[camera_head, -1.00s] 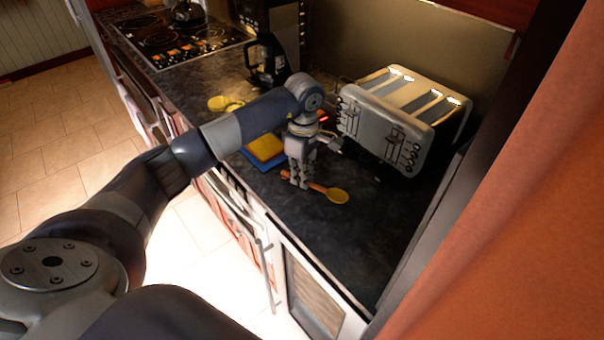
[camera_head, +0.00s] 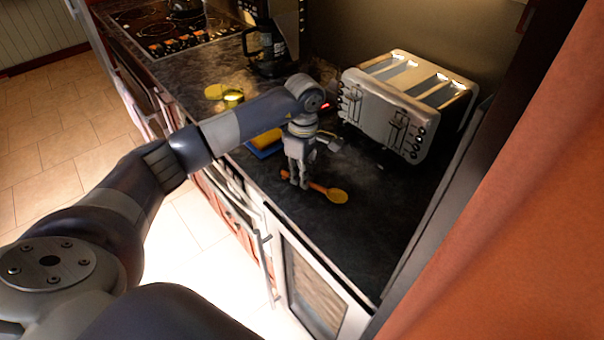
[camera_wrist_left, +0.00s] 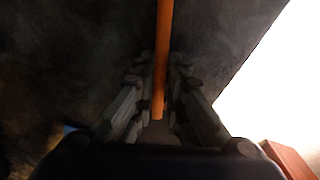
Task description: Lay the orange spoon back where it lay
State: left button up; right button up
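I cannot tell how far the spoon is above the counter. My right gripper is not in view.
A silver toaster (camera_head: 408,105) stands behind the gripper to the right. A yellow sponge on a blue tray (camera_head: 262,152) is partly hidden behind my arm. A yellow item (camera_head: 222,92), a coffee maker (camera_head: 268,45) and the stove lie farther back. Bare counter (camera_head: 375,225) lies right of the spoon.

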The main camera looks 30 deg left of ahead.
pick_arm(q)
jog(key=o, duration=0.4)
